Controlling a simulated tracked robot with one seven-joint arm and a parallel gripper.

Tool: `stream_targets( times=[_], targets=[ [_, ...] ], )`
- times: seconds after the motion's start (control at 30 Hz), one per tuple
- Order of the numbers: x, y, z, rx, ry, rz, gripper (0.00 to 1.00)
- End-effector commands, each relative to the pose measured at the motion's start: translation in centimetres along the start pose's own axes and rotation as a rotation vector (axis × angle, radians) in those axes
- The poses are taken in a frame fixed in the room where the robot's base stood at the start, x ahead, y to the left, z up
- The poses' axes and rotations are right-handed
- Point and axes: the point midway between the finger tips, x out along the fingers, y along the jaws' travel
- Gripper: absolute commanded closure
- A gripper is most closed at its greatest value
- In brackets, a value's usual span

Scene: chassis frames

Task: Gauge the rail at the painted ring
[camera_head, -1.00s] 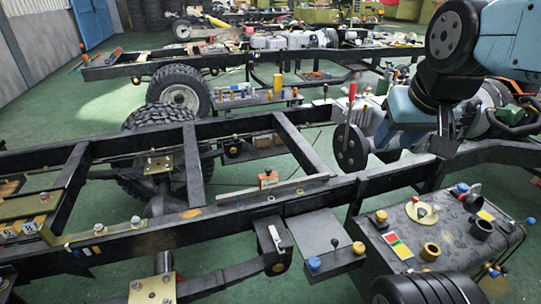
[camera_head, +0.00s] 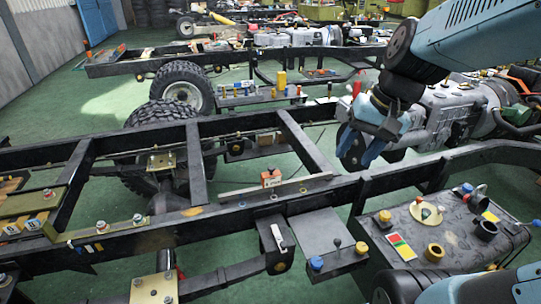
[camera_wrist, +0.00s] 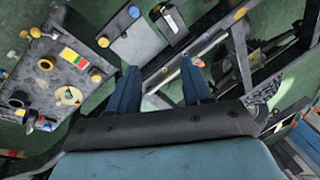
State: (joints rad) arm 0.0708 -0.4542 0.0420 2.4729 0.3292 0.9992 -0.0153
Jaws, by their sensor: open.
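The dark chassis rail (camera_head: 235,208) runs across the head view, rising to the right. A yellow-orange paint patch (camera_head: 191,211) marks its top at left. Small pale rings (camera_head: 273,197) show on its top near the middle; I cannot tell which mark is the painted ring. My gripper (camera_head: 358,156) is open and empty, its blue fingers pointing down, beyond the rail's right part in the picture. In the wrist view, the open fingers (camera_wrist: 160,64) appear on either side of a stretch of rail (camera_wrist: 177,62). I cannot judge the height above it.
An orange-topped block (camera_head: 271,178) stands by a pale strip along the rail. A grey plate (camera_head: 318,229) and a dark box (camera_head: 440,230) with knobs and coloured labels lie on the near side. A red-handled item (camera_head: 357,86) stands behind my gripper. Cross-members (camera_head: 305,143) leave open gaps.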

Motion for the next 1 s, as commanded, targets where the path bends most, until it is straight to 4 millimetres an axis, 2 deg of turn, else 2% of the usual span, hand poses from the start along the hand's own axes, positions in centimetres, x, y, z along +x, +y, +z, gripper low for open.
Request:
stream_targets(
  times=[0.1,0.6,1.0],
  targets=[
    [2.3,-1.0,-0.8,0.087,-0.11,-0.069,0.51],
    [10.2,-4.8,-4.9,0.488,-0.496,-0.397,0.51],
    [16.5,-6.0,-10.0,0.86,-0.723,-0.681,0.51]
  ],
)
